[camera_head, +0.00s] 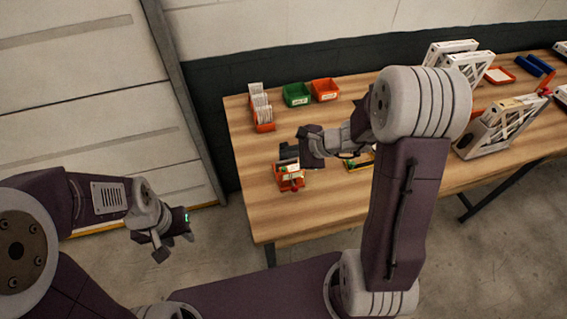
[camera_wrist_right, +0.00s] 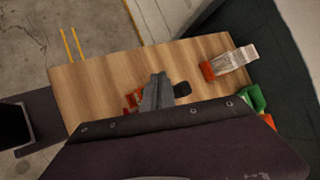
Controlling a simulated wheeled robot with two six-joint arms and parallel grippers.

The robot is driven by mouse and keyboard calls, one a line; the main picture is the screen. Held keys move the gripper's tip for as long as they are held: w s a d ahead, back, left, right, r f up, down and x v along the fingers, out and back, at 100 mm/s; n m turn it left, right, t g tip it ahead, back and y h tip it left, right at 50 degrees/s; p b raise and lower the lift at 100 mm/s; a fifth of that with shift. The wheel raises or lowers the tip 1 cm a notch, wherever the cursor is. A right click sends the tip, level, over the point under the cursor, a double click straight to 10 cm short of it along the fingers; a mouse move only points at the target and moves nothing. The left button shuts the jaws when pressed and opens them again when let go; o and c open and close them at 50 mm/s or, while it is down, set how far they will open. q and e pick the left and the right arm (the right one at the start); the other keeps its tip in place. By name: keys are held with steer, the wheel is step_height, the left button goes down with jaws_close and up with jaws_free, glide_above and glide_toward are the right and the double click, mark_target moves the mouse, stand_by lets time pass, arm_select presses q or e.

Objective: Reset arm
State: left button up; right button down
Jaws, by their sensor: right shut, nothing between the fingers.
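My right arm reaches over the wooden table (camera_head: 255,215). My right gripper (camera_head: 288,154) is shut and empty, pointing left above the table. In the head view it overlaps the back of a small orange bin (camera_head: 290,181); a gap in height cannot be judged there. In the right wrist view the shut fingers (camera_wrist_right: 157,92) stand in front of the orange bin (camera_wrist_right: 131,102). My left gripper (camera_head: 172,240) hangs over the floor, left of the table and apart from it. Its fingers look spread, with nothing between them.
An orange bin with white boxes (camera_head: 260,108), a green bin (camera_head: 296,94) and another orange bin (camera_head: 325,89) stand along the back edge. White framed filters (camera_head: 500,127) stand on the right. The table's left front corner is clear.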

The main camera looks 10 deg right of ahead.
arm_select(q)
steer(key=shift+r, duration=0.6)
arm_select(e)
steer(key=shift+r, duration=0.8)
steer(key=s+a+f+n+g+b, duration=0.1)
steer(key=s+a+f+n+g, duration=0.1)
steer(key=s+a+n+g, duration=0.55)
arm_select(q)
steer(key=shift+f, duration=0.95)
arm_select(e)
steer(key=s+d+f+n+t+h, duration=0.2)
steer(key=s+d+n+h, duration=0.4)
steer(key=s+d+n, duration=0.3)
steer(key=shift+s+d+f+n, duration=0.3)
steer(key=shift+d+f+n, duration=0.35)
steer(key=shift+d, duration=0.4)
